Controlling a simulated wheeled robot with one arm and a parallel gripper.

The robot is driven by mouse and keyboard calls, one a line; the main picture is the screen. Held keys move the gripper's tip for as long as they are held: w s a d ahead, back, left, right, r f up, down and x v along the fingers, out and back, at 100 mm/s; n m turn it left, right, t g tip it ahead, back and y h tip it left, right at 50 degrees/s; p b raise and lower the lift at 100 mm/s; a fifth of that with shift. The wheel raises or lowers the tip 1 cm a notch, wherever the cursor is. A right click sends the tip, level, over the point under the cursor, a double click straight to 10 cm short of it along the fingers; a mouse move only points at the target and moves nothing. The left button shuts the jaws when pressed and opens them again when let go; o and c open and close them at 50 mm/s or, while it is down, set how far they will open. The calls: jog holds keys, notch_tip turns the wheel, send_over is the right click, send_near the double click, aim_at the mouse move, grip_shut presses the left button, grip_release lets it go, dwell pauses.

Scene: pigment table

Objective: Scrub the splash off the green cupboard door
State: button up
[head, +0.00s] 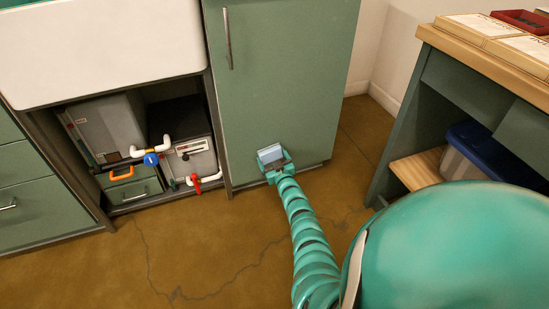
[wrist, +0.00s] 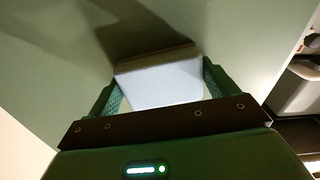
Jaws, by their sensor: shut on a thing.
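The green cupboard door (head: 283,80) stands shut, with a vertical metal handle (head: 227,38) near its upper left. My gripper (head: 272,161) is at the lower part of the door. It is shut on a pale block-like scrubber (head: 270,153). In the wrist view the scrubber (wrist: 158,82) sits between the two fingers, its far edge at or very near the door (wrist: 70,50); I cannot tell whether it touches. A shadow falls on the door beyond it. I see no clear splash on the door in either view; my gripper and the scrubber hide part of the surface.
An open bay left of the door holds grey boxes (head: 108,125), white pipes and a red valve (head: 196,183). A white sink (head: 100,50) is above it. At right stands a green workbench (head: 460,75) with a blue-lidded bin (head: 490,150). The cracked brown floor (head: 200,250) is clear.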

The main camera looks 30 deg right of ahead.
jog(key=shift+s+d, duration=0.1)
jog(key=shift+s+r+p, duration=0.1)
jog(key=shift+s+p, duration=0.6)
jog(key=shift+p+v, duration=0.85)
jog(key=shift+v, duration=0.3)
jog(key=shift+p+v, duration=0.65)
jog(key=shift+v, duration=0.55)
jog(key=shift+w, duration=0.1)
jog(key=shift+p+v, duration=1)
jog(key=shift+v, duration=0.6)
